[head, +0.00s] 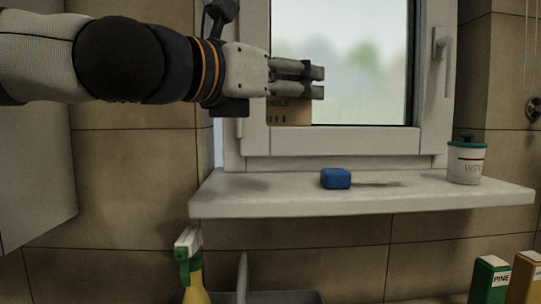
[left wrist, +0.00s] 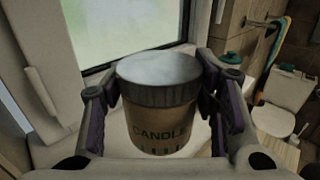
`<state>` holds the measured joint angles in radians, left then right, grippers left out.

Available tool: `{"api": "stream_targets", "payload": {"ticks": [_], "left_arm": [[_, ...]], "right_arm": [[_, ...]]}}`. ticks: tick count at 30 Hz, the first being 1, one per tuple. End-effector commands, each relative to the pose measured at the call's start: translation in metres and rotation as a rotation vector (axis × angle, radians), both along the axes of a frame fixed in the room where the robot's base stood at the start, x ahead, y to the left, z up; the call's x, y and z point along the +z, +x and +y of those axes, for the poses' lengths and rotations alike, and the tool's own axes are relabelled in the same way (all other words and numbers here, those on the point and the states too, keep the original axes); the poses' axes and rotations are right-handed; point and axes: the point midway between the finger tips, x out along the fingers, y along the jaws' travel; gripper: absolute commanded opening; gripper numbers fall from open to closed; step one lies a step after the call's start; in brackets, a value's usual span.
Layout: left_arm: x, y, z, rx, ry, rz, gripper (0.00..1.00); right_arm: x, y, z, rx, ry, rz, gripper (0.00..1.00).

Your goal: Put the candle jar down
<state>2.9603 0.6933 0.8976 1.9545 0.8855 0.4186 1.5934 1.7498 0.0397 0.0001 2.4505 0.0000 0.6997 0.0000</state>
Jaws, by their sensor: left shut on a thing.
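The candle jar (left wrist: 160,118) has a brown label reading "CANDLE" and a grey lid, and it is upright between the fingers of my left gripper in the left wrist view. In the head view my left gripper (head: 318,82) is shut on the candle jar (head: 290,112), of which only the lower part shows below the fingers. The gripper holds it in front of the window, clear above the white windowsill (head: 270,202). My right gripper is not in view.
A blue block (head: 336,179) lies mid-sill. A white canister with a green lid (head: 466,162) stands at the right end. The sill's left part is clear. Below are a spray bottle (head: 192,270), a green box (head: 490,280) and a yellow box (head: 525,278).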

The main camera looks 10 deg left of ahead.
Motion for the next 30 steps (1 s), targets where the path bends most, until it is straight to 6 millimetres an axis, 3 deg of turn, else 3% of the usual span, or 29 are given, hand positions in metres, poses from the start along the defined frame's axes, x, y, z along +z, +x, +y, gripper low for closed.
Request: {"api": "stream_targets", "payload": {"ticks": [3, 15, 20, 30], "left_arm": [[-0.018, 0.021, 0.031, 0.003, 0.0, 0.002, 0.21], [-0.079, 0.047, 0.069, 0.0, -0.003, 0.005, 0.21], [-0.102, 0.046, 0.067, -0.002, 0.0, 0.001, 0.21], [-0.107, 0.046, 0.067, -0.001, 0.0, 0.001, 0.21]], "right_arm": [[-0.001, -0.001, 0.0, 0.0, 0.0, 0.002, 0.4], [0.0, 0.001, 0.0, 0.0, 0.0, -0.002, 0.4], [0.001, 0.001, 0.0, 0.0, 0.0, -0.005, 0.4], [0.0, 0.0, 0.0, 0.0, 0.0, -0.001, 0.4]]}}
